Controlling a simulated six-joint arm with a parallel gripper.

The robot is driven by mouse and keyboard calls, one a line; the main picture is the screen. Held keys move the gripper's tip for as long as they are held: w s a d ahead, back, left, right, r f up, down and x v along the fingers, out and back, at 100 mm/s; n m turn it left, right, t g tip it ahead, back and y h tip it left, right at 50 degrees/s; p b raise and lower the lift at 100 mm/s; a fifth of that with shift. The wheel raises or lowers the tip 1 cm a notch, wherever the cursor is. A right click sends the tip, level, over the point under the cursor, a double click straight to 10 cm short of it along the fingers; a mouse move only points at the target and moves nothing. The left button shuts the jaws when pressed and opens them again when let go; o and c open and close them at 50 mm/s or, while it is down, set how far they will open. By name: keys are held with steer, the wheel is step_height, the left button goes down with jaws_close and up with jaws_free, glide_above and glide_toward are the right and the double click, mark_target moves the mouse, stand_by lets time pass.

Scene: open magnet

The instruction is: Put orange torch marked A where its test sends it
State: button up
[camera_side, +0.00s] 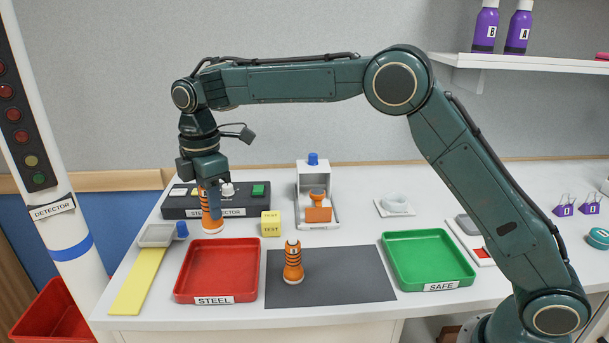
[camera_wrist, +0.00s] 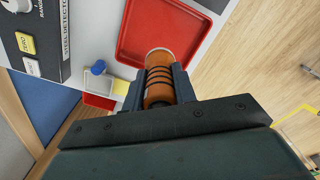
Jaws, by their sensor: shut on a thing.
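My gripper (camera_side: 208,188) is shut on an orange torch (camera_side: 211,218) with dark bands, held upright in front of the steel detector box (camera_side: 235,213). I cannot tell whether its base touches the bench. The wrist view shows the torch (camera_wrist: 160,80) between both fingers. No letter on it is readable. A second orange torch (camera_side: 293,268) stands on the dark grey mat (camera_side: 350,280). Its marking is also unreadable. The red tray labelled STEEL (camera_side: 213,298) and the green tray labelled SAFE (camera_side: 440,286) look empty.
A yellow TEST block (camera_side: 271,223) stands right of the held torch. A grey dish beside a blue knob (camera_side: 182,230) and a yellow strip (camera_side: 138,282) lie left. The detector post (camera_side: 50,200) carries several lamps. A white stand (camera_side: 316,190) is behind. Free bench lies between the trays' backs.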

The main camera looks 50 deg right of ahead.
steer(key=shift+f, duration=5.7)
steer(key=shift+f, duration=0.15)
steer(key=o, duration=1)
steer(key=shift+o, duration=0.2)
step_height(320, 180, up, 11)
steer(key=shift+r, duration=0.65)
